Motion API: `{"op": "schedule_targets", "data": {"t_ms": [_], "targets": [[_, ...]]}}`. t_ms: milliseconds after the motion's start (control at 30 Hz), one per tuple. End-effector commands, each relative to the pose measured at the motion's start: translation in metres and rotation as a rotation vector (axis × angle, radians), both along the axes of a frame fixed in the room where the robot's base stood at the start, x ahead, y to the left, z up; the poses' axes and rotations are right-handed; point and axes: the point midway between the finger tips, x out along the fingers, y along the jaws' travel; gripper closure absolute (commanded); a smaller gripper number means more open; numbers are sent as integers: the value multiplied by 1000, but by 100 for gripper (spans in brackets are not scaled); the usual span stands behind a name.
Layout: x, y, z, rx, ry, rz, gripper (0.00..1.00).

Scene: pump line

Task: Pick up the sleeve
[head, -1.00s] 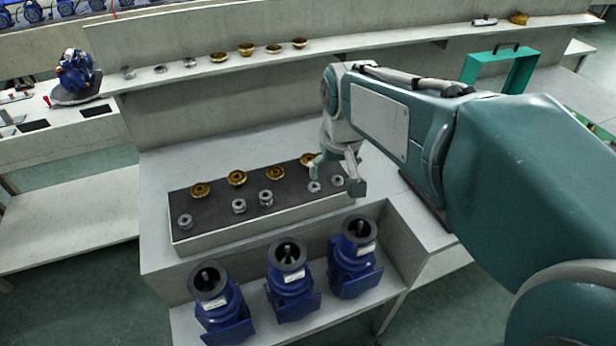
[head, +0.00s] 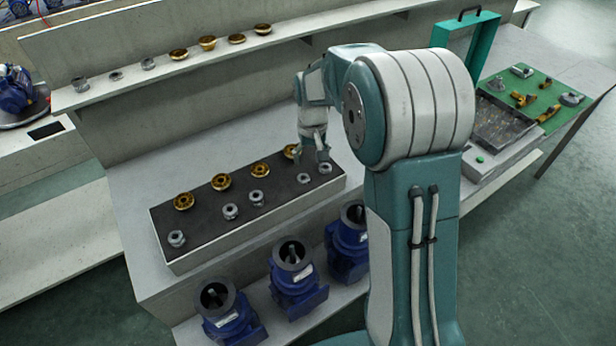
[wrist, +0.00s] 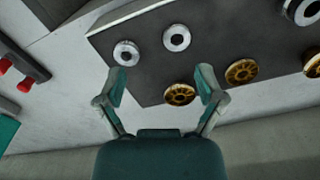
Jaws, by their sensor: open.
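Several silver ring-shaped sleeves lie along the front of a dark-topped tray, among them a sleeve (head: 325,168) at its right end and a sleeve (head: 177,239) at its left end. My gripper (head: 312,156) hangs above the right end of the tray, open and empty. In the wrist view my gripper (wrist: 162,82) has its fingers spread. A sleeve (wrist: 126,53) is just beyond the left fingertip, and another sleeve (wrist: 177,38) lies ahead between the fingers' lines. A gold wheel (wrist: 180,94) shows between the fingers, nearer the palm.
Gold wheels (head: 221,181) form the tray's back row. The tray (head: 205,252) sits on a grey bench. Blue pump bodies (head: 293,280) stand on a lower shelf in front. A back ledge (head: 105,98) holds more parts. A green mat (head: 530,95) with parts lies at right.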

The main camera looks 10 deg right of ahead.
Motion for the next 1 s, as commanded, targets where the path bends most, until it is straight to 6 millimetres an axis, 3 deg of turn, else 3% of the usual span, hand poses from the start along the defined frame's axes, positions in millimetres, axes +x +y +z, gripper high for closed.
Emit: {"op": "schedule_targets", "data": {"t_ms": [233,500,1000], "targets": [[1,11,-24,-7,2,4,12],[3,5,-59,1,1,1,12],[3,10,-63,-4,-1,3,12]]}}
